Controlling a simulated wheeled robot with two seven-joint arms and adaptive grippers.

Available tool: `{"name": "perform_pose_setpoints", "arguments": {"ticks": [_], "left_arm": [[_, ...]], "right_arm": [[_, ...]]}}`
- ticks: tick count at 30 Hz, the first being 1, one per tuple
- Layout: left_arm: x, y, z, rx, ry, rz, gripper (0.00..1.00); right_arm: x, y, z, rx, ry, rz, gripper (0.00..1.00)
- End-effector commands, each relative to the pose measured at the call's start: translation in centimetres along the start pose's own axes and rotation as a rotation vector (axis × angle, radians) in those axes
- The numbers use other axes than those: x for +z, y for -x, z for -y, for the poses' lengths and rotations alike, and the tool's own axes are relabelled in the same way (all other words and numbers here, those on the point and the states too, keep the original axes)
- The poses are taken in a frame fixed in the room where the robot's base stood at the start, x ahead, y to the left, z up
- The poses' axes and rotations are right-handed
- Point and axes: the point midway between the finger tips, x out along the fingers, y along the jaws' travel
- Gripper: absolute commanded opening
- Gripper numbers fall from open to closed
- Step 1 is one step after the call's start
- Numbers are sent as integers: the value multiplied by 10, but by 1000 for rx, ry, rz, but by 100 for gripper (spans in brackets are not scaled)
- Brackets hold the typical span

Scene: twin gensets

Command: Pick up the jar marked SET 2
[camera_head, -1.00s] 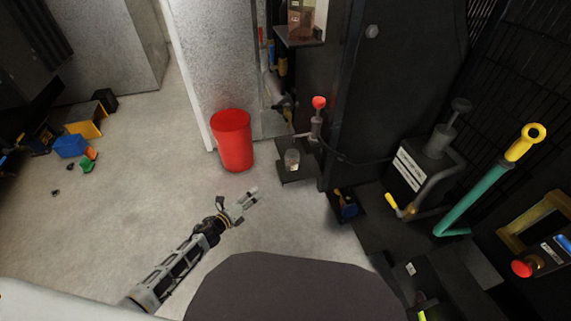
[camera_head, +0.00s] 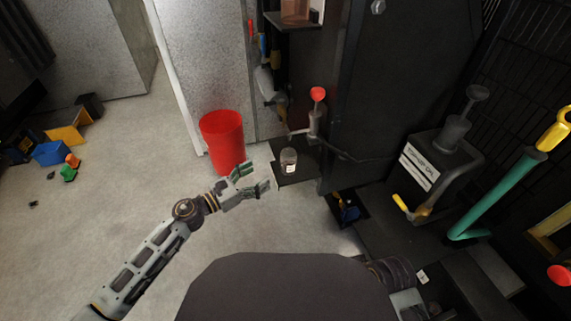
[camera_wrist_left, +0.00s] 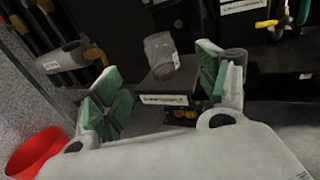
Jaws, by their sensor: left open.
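A small clear jar (camera_head: 289,160) with a pale label stands upright on a low dark shelf (camera_head: 297,178) under the red-knobbed hand pump. The label is too small to read in the head view. My left gripper (camera_head: 254,179) is open and empty, just left of the shelf's edge and apart from the jar. In the left wrist view the jar (camera_wrist_left: 160,52) shows beyond and between the open green-padded fingers (camera_wrist_left: 158,78). The shelf's front carries a white label strip (camera_wrist_left: 165,100) that I cannot read. My right gripper is not in view.
A red bin (camera_head: 224,142) stands close behind my left gripper. The hand pump (camera_head: 316,115) rises beside the jar, against a black cabinet (camera_head: 385,85). Toy-coloured blocks (camera_head: 62,148) lie far left.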

Motion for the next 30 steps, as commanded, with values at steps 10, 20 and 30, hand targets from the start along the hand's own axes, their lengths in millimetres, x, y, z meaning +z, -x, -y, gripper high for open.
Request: {"name": "perform_pose_setpoints", "arguments": {"ticks": [10,20,30], "left_arm": [[1,-1,0,1,1,0,74],[0,-20,-1,1,3,1,74],[1,-49,-1,1,3,2,74]], "right_arm": [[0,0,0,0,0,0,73],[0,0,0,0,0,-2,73],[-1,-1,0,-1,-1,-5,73]]}}
